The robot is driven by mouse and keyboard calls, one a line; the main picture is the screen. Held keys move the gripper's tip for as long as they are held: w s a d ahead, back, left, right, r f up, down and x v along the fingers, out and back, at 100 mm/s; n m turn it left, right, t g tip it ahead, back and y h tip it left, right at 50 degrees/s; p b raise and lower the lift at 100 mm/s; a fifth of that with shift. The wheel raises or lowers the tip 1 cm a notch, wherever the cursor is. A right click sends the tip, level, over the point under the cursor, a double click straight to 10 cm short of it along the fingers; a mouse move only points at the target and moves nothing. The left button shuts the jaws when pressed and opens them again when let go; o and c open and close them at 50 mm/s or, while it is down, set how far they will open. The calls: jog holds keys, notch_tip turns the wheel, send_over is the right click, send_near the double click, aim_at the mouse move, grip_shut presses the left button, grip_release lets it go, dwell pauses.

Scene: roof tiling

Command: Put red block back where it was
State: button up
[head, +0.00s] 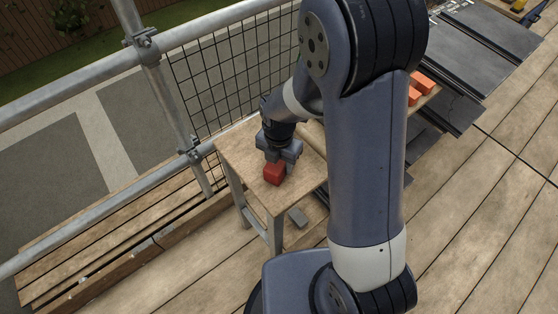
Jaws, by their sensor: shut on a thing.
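The red block (274,174) is at the wooden table (232,155), near the middle of its visible top. My gripper (277,160) is above the block and shut on it, pointing down. I cannot tell whether the block touches the tabletop or hangs just above it. The right part of the table is hidden behind my arm.
Orange blocks (421,83) lie at the right, partly behind my arm. Dark roof tiles (484,42) are at the upper right. A scaffold rail (78,86) and black mesh (222,80) stand behind the table. The plank floor (480,220) at the right is clear.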

jog(key=o, duration=1.4)
jog(key=shift+f, duration=0.1)
notch_tip(320, 180, up, 12)
jog(key=shift+p, duration=0.45)
